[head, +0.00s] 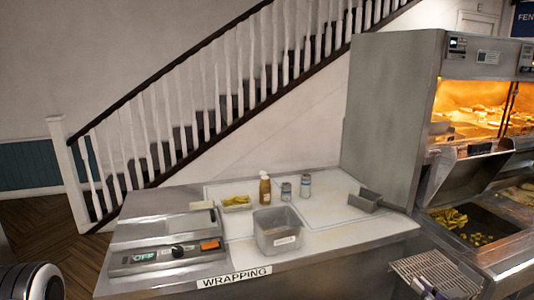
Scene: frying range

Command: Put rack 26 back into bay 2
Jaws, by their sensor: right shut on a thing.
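A wire rack (448,267) with thin parallel bars shows at the bottom right, in front of the frying range. My right gripper (428,287) is at the near left edge of this rack, at the bottom of the view, and is shut on it. The picture cuts off part of the gripper and the near side of the rack. No number is readable on the rack. No bay marked 2 can be made out. My left gripper is not in view; only a round black and white part of my arm shows at the bottom left.
The frying range (392,120) stands at right with a lit cabinet and a pan of chips (449,219). The wrapping counter (330,240) holds a metal tub (280,239), a sauce bottle (265,190), two cans, a small tray (365,201) and a scale-like machine (165,254).

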